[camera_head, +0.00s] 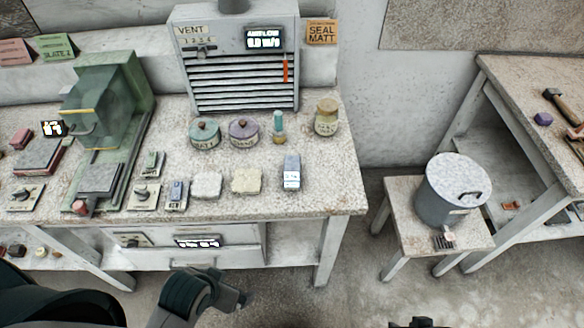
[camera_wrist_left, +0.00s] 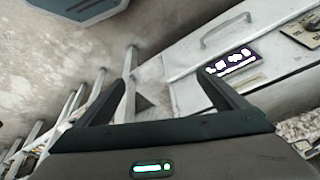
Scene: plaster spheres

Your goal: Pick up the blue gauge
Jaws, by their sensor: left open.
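A small blue block-like device with a white face, which looks like the blue gauge (camera_head: 291,172), stands near the right front of the speckled workbench (camera_head: 335,190). Another small blue-grey labelled device (camera_head: 176,195) lies further left. My left gripper (camera_head: 243,299) is below and in front of the bench edge, apart from both. In the left wrist view my left gripper (camera_wrist_left: 165,85) has its fingers spread with nothing between them. A dark part at the bottom edge seems to be my right gripper (camera_head: 421,322); its fingers are hardly visible. The gauge is not seen in the wrist view.
Two pale blocks (camera_head: 246,181) lie left of the gauge. Lidded jars (camera_head: 243,134) and a tan-lidded jar (camera_head: 326,118) stand behind, before the slatted vent (camera_head: 245,75). A drawer (camera_head: 190,248) is under the bench. A grey bin (camera_head: 450,190) stands on a stool right.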

